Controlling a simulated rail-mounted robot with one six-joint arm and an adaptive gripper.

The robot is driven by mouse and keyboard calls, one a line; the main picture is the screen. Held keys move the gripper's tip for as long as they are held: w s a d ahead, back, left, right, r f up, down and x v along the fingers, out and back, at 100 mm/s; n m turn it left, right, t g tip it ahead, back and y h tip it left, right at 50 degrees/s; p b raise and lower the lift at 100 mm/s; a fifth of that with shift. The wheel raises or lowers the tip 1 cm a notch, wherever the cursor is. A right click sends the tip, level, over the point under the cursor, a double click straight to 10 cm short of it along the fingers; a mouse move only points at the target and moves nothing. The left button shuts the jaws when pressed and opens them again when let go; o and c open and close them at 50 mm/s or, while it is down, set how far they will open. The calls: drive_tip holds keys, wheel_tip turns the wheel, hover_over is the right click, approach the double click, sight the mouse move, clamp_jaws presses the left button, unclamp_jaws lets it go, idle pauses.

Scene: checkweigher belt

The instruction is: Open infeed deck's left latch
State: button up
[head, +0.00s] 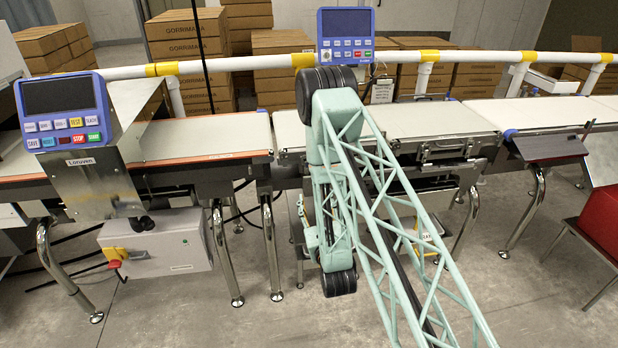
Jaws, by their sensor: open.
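A grey-white belt deck (430,121) stands at the centre right, behind my arm. Metal latch-like fittings (472,147) and a bar handle show along its front edge, to the right of my arm. I cannot tell for sure whether this is the infeed deck. The deck's left part is partly covered by my pale green lattice arm, so I cannot make out a left latch or whether it is open. My arm rises from the lower right, bends above the belt and folds down in front of it. My gripper does not show, and seems hidden behind the arm.
A control panel (62,110) and grey switch box (155,243) with a red knob stand at left. Another panel (346,37) stands behind the belt. A white rail (230,64) with yellow bands runs behind. A red box (603,218) sits at right.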

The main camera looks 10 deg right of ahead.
sight(308, 176)
drive_tip(key=shift+w, duration=0.25)
drive_tip(key=shift+w+d, duration=0.15)
drive_tip(key=shift+w, duration=3.15)
drive_tip(key=shift+w+d, duration=0.15)
drive_tip(key=shift+w, duration=3.15)
drive_tip(key=c, duration=0.8)
